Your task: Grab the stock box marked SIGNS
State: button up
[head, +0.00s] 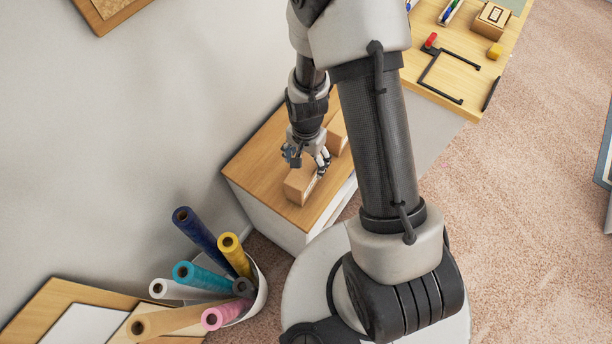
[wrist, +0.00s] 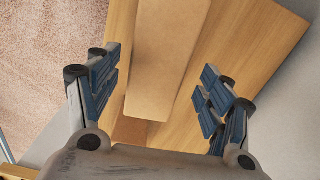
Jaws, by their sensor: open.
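Two brown cardboard boxes stand on a low wooden-topped cabinet (head: 262,147). The nearer box (head: 298,187) is just below my gripper (head: 308,162) in the head view. The other box (head: 338,135) is behind it, partly hidden by my arm. In the wrist view, my gripper (wrist: 160,88) is open, with its blue-padded fingers spread wide on both sides of a plain brown box (wrist: 168,55). Gaps show between the box and both fingers. A darker brown patch (wrist: 130,130) shows below its end, partly hidden by my gripper. I can read no SIGNS marking in either view.
A bin (head: 262,290) of coloured rolls stands by the cabinet's near end. Framed boards (head: 60,305) lean at the lower left. A wall runs along the left. A wooden table (head: 450,65) with a small box and tools is at the upper right. Carpet (head: 540,200) lies open at right.

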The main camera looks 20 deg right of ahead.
jog(key=f, duration=0.1)
jog(key=f+b, duration=0.1)
jog(key=f, duration=0.1)
jog(key=s+f+b, duration=0.1)
jog(key=f, duration=0.1)
jog(key=shift+a+f, duration=0.15)
jog(key=shift+w+f, duration=0.15)
jog(key=shift+f, duration=0.3)
jog(key=shift+r, duration=0.1)
jog(key=shift+c, duration=0.2)
jog(key=c, duration=1.5)
jog(key=shift+r, duration=0.1)
